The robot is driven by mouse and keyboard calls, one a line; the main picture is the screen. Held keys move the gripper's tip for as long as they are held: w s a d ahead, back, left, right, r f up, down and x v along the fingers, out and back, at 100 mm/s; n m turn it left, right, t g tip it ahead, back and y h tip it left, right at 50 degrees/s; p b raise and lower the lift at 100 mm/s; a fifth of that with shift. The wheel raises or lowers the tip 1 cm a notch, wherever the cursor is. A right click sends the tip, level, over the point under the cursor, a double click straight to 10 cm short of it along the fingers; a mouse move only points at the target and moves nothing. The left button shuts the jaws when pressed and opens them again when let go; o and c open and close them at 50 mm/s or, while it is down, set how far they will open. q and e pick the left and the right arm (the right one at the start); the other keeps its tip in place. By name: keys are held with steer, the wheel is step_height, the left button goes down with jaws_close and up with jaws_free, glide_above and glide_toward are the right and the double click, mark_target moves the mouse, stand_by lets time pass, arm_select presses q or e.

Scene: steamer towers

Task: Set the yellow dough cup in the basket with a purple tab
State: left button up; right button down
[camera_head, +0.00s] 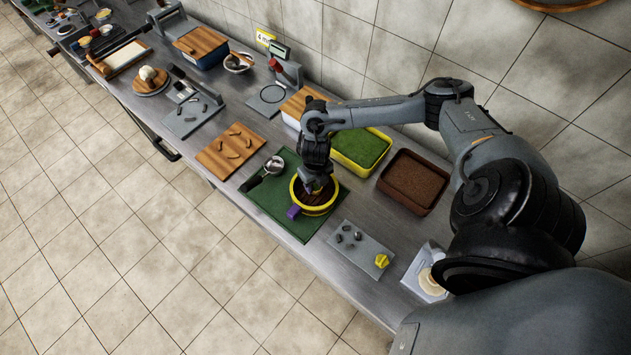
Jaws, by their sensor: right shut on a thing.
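The round basket (332,205) has a yellow rim and a dark brown inside, and stands on the green mat. Its purple tab (294,212) sticks out at the front left. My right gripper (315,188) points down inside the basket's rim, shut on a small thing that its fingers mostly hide. I cannot make out whether that thing is the yellow dough cup. A small yellow piece (382,261) lies on a grey board right of the basket; I cannot tell from its shape whether it is a cup. My left gripper is out of view.
The green mat (270,200) also holds a metal ladle (274,165). Behind are a yellow tray of green stuff (360,147) and a brown-filled tray (413,182). Several dark pieces lie on the grey board (360,252). A wooden board (222,160) is at left.

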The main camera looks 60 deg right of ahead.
mark_target(315, 185)
steer(key=shift+f, duration=0.25)
stand_by(0.5)
steer(key=shift+f+b, duration=0.35)
steer(key=shift+b, duration=0.1)
steer(key=shift+c, duration=2.4)
jaws_free()
steer(key=shift+r, duration=0.1)
steer(key=shift+r, duration=0.65)
step_height(315, 185, up, 8)
steer(key=shift+w+r+p, duration=0.1)
steer(key=shift+p, duration=0.55)
steer(key=shift+r, duration=0.6)
